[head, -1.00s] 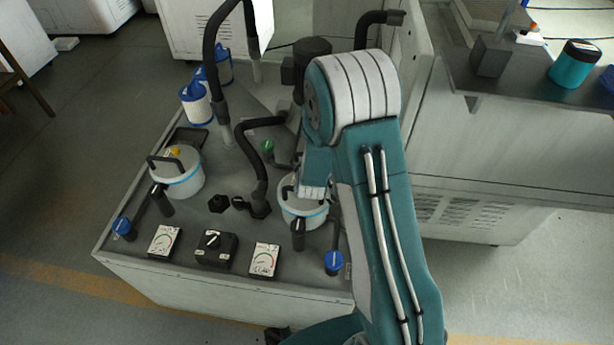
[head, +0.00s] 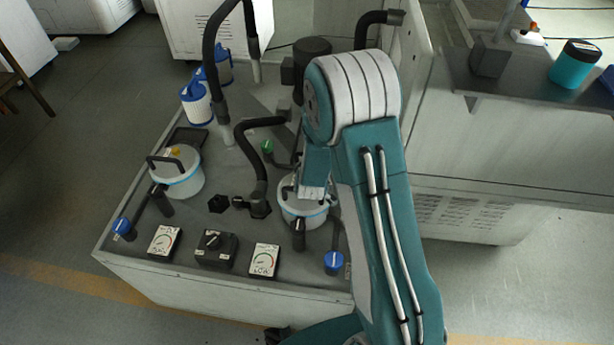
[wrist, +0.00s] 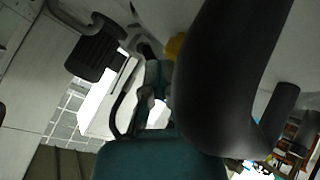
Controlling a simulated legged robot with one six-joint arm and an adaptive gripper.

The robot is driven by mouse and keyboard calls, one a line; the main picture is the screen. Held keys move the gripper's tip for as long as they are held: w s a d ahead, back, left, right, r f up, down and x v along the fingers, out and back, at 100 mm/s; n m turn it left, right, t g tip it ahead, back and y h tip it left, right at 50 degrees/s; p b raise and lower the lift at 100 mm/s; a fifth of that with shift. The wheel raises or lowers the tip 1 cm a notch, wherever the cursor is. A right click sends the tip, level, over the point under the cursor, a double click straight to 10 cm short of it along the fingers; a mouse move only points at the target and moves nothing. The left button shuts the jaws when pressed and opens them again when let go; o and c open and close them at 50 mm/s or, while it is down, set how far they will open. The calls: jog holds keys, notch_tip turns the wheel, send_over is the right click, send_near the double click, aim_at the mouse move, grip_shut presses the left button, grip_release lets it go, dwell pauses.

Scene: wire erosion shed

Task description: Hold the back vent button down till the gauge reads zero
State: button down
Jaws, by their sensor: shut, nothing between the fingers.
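Two white canisters with blue bands stand on the grey bench. The left canister (head: 182,178) shows a yellow button (head: 174,151) on its lid. The right canister (head: 302,213) is partly covered by my arm, and the top of its lid is hidden. I cannot tell which is the back one. My arm's end is over the right canister; my fingers are hidden in the head view. Left gauge (head: 164,241) and right gauge (head: 264,260) needles are too small to read.
A black switch box (head: 216,250) sits between the gauges. Blue-handled valves (head: 123,228) (head: 334,262) stand at the bench's front. Black hoses (head: 257,160) rise mid-bench. Blue-and-white filters (head: 197,104) stand behind. A grey cabinet (head: 490,170) is at right.

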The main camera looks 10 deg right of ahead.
jog(key=shift+s+a+f, duration=0.15)
jog(key=shift+s+f, duration=0.3)
jog(key=shift+s, duration=0.25)
jog(key=shift+s+a+r, duration=0.25)
jog(key=shift+r, duration=0.35)
jog(key=shift+w+r, duration=0.1)
jog(key=shift+w+d+r, duration=0.1)
jog(key=shift+d+r, duration=0.15)
jog(key=shift+r, duration=0.8)
jog(key=shift+a+r, duration=0.1)
jog(key=shift+r, duration=1.45)
